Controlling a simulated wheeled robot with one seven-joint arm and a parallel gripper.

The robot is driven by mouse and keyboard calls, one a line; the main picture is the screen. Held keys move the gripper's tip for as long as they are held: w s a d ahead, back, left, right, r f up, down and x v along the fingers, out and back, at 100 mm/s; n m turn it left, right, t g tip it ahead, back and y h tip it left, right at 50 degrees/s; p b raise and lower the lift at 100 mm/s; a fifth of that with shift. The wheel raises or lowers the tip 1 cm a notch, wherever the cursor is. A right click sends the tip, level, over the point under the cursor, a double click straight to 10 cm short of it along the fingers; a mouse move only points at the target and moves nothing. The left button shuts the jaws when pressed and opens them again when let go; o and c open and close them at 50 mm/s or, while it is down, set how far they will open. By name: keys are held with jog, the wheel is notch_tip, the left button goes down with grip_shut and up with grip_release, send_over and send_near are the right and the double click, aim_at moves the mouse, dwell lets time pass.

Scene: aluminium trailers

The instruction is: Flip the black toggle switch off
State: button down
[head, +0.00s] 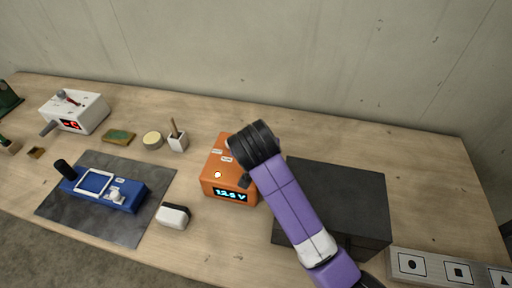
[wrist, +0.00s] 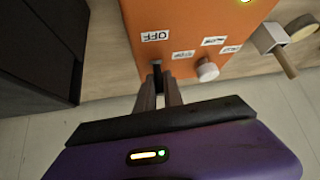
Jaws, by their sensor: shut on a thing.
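In the wrist view the box face (wrist: 190,25) is upside down, with an OFF label (wrist: 155,35). The black toggle switch (wrist: 157,68) sits just beyond that label. My gripper (wrist: 163,84) is shut on the toggle, its fingertips close to the box face. Which way the toggle leans is hard to tell. In the head view my arm's end hides the toggle and most of the gripper.
A white knob (wrist: 207,70) is right beside the fingers. A large dark box (head: 345,200) stands right of the orange box.

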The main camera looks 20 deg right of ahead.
jog(key=t+h+b, duration=0.1)
jog(key=t+b, duration=0.1)
jog(key=b, duration=0.1)
jog(key=s+a+f+t+h+b, duration=0.1)
jog(key=t+b, duration=0.1)
jog(key=b, duration=0.2)
jog(key=shift+s+h, duration=0.2)
jog(key=shift+h, duration=0.1)
jog(key=b, duration=0.1)
jog(key=t+b, duration=0.1)
jog(key=shift+s+a+r+n+h+b, duration=0.15)
jog(key=shift+n+h+b, duration=0.15)
jog(key=shift+r+t, duration=0.15)
jog(key=shift+t, duration=0.15)
jog(key=c, duration=1.5)
grip_release()
jog(key=shift+b+v, duration=0.7)
jog(key=shift+v, duration=3.25)
jog(key=shift+a, duration=0.1)
